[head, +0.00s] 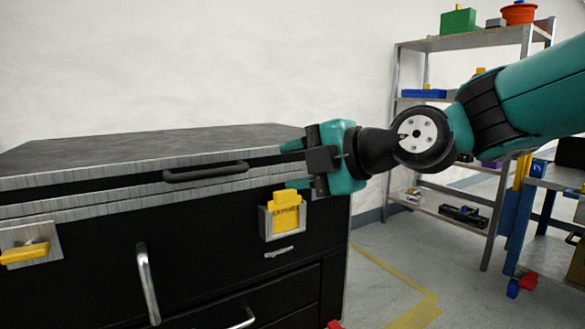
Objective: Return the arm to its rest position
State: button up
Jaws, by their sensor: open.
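My gripper (292,165) is open, with its teal fingertips spread one above the other and pointing left. Nothing shows between the fingers. It is at the right end of a black case (85,245) with a grey lid (150,145), just in front of the lid's edge in the picture. I cannot tell whether it touches the case. My teal arm reaches in from the right edge of the view.
The case has a black handle (205,172), yellow latches (286,213) (25,254) and a silver handle (147,285). A metal shelf (465,40) with a green box (458,21) stands behind my arm. A workbench (560,178) is at right. Floor (390,255) between is clear.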

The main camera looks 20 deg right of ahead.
jog(key=s+f+m+g+h+p, duration=0.2)
jog(key=s+f+m+g+p, duration=0.3)
jog(key=s+m, duration=0.4)
jog(key=s+f+m+g+h+p, duration=0.25)
jog(key=s+m+g, duration=0.45)
jog(key=s, duration=0.4)
notch_tip(320, 180, up, 37)
jog(key=m+p, duration=0.1)
jog(key=p, duration=3.6)
jog(key=shift+s+d+t, duration=0.3)
jog(key=shift+s, duration=0.15)
jog(key=shift+h, duration=0.25)
